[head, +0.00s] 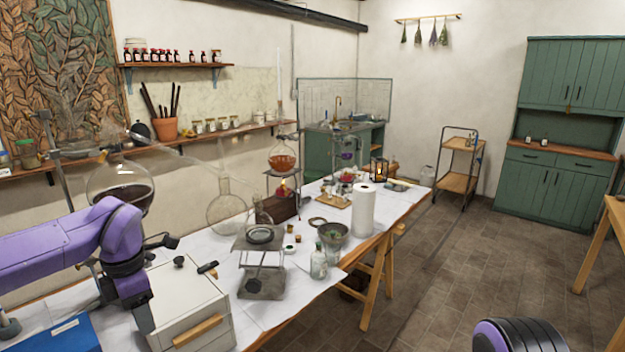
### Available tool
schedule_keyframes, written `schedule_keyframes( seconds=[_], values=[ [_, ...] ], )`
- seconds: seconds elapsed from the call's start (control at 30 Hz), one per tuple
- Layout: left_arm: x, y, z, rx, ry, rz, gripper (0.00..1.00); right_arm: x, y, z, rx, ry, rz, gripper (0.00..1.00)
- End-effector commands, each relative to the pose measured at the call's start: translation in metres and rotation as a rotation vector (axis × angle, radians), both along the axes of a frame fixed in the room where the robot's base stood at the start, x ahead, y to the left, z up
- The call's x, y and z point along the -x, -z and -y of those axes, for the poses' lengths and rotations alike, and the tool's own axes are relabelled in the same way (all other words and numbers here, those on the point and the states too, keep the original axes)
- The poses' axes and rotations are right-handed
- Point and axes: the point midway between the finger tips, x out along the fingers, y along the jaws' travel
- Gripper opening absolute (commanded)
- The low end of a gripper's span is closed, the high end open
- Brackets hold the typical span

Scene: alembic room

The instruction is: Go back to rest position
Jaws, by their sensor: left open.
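My left arm comes in from the left in purple and black and bends downward. My left gripper (143,316) hangs at its end, pointing down, beside the left side of a white box. It is open, and nothing shows held in it. Its fingertips are hard to make out. Of my right arm only a purple and black part shows at the bottom right edge, over the floor. The right gripper is out of view.
The white box (190,305) with a wooden handle stands close to my left gripper. A blue item (65,338) lies at the bottom left. A lab jack (262,272), glass flasks (226,207) and a paper roll (363,210) crowd the table.

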Motion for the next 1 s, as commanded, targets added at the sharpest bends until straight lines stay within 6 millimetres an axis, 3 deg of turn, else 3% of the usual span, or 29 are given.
schedule_keyframes(
  seconds=[0.17, 0.37, 0.53, 0.67, 0.8, 0.87, 0.97, 1.0],
  values=[
    [-0.011, 0.000, -0.007, -0.042, -0.079, 0.062, 0.49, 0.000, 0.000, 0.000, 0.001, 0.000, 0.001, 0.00],
    [-0.025, 0.015, -0.021, -0.198, -0.095, 0.184, 0.49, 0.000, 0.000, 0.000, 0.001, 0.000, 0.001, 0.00],
    [-0.034, 0.053, -0.022, -0.411, -0.003, 0.287, 0.49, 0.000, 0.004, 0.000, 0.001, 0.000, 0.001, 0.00],
    [-0.031, 0.106, -0.012, -0.581, 0.176, 0.353, 0.49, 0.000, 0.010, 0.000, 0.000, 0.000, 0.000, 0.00],
    [-0.012, 0.174, 0.008, -0.700, 0.451, 0.395, 0.49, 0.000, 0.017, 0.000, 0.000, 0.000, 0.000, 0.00],
    [0.007, 0.213, 0.020, -0.725, 0.611, 0.396, 0.49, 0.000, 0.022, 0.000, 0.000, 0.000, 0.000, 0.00],
    [0.059, 0.279, 0.039, -0.716, 0.912, 0.364, 0.49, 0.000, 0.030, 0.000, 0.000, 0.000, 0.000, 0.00],
    [0.085, 0.304, 0.045, -0.693, 1.033, 0.339, 0.49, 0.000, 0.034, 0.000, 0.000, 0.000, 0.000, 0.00]
  ],
)
